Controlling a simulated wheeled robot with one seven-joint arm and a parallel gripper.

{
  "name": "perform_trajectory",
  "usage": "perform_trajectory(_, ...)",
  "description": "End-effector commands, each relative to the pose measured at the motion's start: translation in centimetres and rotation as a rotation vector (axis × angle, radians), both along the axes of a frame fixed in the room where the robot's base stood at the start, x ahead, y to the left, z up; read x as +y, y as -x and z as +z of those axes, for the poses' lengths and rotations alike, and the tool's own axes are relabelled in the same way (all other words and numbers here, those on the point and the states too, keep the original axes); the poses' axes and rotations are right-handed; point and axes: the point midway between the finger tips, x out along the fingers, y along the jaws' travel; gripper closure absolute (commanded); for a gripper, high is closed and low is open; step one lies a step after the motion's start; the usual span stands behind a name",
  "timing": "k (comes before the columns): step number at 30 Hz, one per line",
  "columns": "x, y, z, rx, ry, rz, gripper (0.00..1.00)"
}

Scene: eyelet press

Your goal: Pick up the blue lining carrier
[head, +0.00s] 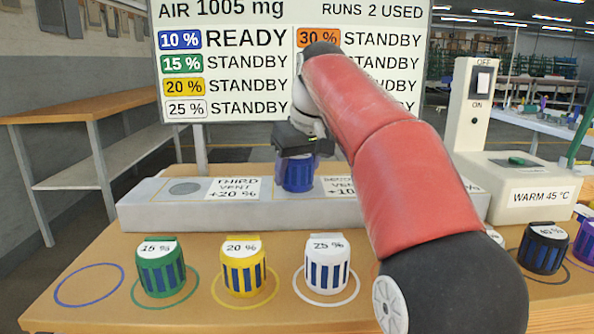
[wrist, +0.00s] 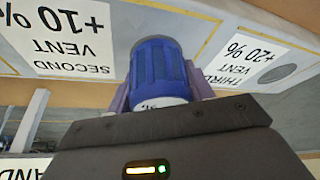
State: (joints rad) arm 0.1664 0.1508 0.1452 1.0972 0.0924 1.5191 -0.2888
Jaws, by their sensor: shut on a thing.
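The blue lining carrier (head: 298,174) is a ribbed blue cup between the fingers of my gripper (head: 296,160). My gripper is shut on it, over the long grey vent block (head: 150,214), between the THIRD VENT and SECOND VENT labels. In the wrist view the blue carrier (wrist: 158,65) sits between both fingers, its white label end partly hidden by the gripper body. I cannot tell whether its base touches the block. The empty blue ring (head: 88,285) is at the table's left.
Green (head: 160,270), yellow (head: 243,272) and white (head: 323,268) carriers stand in front of the block. A black carrier (head: 543,250) stands at the right. The display board (head: 205,8) is behind, and a switch-and-warmer unit (head: 474,110) is at the right. My arm hides the table's middle right.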

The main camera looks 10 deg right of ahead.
Motion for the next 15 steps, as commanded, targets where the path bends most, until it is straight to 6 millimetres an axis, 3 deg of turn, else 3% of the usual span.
perform_trajectory(5, 0.0, -0.1, 1.3, -0.003, 0.000, 0.000, 0.76)
perform_trajectory(15, 0.0, -0.2, 6.5, -0.003, 0.000, 0.002, 0.76)
